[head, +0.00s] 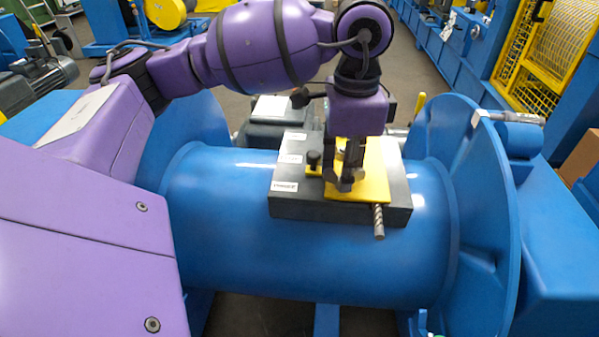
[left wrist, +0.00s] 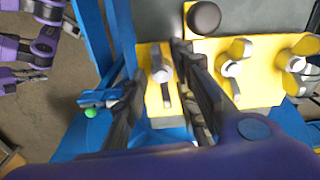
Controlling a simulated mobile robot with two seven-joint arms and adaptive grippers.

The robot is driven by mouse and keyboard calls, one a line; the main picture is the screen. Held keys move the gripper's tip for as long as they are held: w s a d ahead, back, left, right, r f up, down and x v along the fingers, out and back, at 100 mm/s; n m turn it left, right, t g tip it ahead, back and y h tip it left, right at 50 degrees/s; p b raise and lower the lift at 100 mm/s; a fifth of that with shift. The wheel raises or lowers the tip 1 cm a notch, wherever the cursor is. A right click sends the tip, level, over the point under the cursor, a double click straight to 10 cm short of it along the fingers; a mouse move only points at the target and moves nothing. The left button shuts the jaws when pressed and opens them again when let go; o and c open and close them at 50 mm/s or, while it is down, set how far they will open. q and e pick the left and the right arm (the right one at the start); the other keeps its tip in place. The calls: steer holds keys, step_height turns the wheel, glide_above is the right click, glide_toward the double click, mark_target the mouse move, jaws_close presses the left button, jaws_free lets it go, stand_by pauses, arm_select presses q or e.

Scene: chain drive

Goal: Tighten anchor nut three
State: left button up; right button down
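A yellow clamp plate (head: 372,165) lies on a dark grey block (head: 295,207) on top of a big blue drum (head: 240,210). My left gripper (head: 345,186) points down at the plate's near part. In the left wrist view, a wing nut (left wrist: 161,72) with a pale centre sits between the spread fingers of that gripper (left wrist: 152,55). Its wings run lengthwise between the fingers, and I see gaps beside it. A middle wing nut (left wrist: 232,68) and a far wing nut (left wrist: 297,64) stand on the plate to the right.
A twisted steel rod or rope end (head: 378,221) sticks out at the front. Small white labels (head: 285,187) on the block are unreadable. A blue drum flange (head: 475,200) rises at the right. Yellow mesh guards (head: 550,50) stand behind.

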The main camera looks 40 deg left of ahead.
arm_select(q)
step_height(320, 180, up, 12)
stand_by(0.5)
